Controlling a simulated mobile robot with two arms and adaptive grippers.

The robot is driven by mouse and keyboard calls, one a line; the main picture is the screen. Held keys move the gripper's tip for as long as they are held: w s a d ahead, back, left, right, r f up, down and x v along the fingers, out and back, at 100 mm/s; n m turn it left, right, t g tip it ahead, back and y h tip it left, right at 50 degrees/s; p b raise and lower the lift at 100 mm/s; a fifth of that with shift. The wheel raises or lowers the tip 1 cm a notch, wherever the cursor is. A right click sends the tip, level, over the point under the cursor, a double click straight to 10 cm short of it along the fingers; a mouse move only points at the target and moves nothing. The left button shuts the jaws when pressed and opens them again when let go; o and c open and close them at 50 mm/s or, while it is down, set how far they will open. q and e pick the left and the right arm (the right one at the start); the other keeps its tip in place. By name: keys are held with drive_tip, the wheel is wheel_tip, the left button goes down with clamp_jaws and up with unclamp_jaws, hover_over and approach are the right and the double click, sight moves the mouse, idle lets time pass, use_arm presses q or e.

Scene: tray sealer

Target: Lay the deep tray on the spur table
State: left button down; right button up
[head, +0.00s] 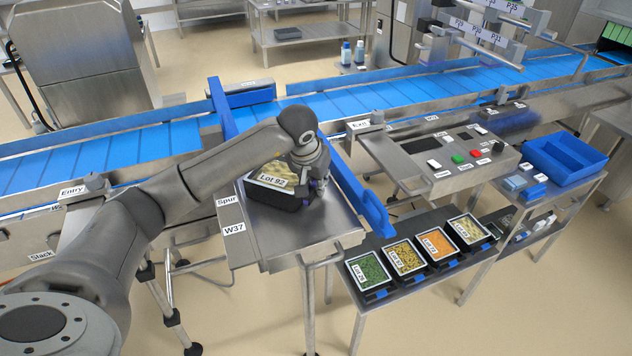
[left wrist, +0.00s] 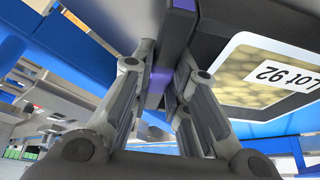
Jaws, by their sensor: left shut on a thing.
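The deep tray (head: 262,196) is black, holds pale yellow food and carries a "Lot 92" label. My left gripper (head: 315,184) is shut on its right side. The spur table (head: 290,236) is a steel top marked "Spur" and "W37". The tray looks level over its back part; I cannot tell whether it touches the top. My right gripper is not in view.
A blue belt conveyor (head: 350,99) runs behind the spur table. A blue rail (head: 362,200) stands along the table's right side. Several labelled food trays (head: 405,257) sit on a lower shelf at right. The front of the spur table is bare.

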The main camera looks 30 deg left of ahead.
use_arm(q)
drive_tip(key=c, duration=1.3)
unclamp_jaws()
drive_tip(key=c, duration=0.3)
drive_tip(key=shift+c, duration=0.2)
drive_tip(key=shift+r+p, duration=1.85)
drive_tip(key=shift+r, duration=1.65)
